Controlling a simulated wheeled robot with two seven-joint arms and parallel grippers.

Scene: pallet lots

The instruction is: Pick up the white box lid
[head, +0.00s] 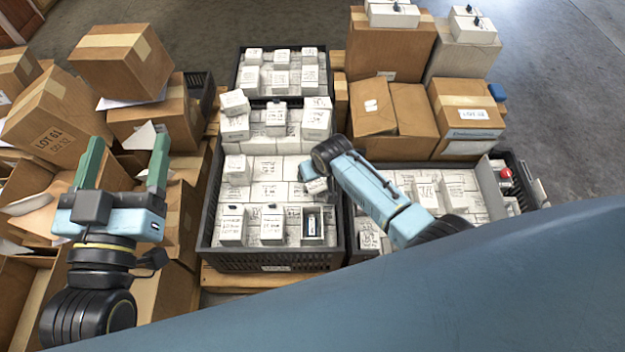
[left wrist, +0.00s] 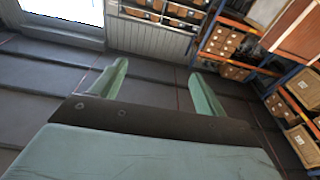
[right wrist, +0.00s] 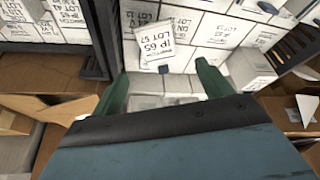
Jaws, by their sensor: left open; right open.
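White boxes with printed labels fill the dark crate (head: 270,262) in the middle of the head view. One box (head: 312,224) in its front row shows a dark opening; I cannot tell which piece is the lid. My right arm reaches over this crate, and its fingers are hard to make out there. In the right wrist view my right gripper (right wrist: 161,76) is open. A tilted white labelled piece (right wrist: 165,42) shows just beyond and between its fingertips, with no visible grip on it. My left gripper (head: 125,165) is open and empty, raised over the cardboard boxes at left.
Open cardboard boxes (head: 175,215) crowd the left side. Taller cartons (head: 390,45) stand at the back right, some with white boxes on top. A second dark crate (head: 515,165) of white boxes lies at right, partly behind my right arm. Bare floor shows at far right.

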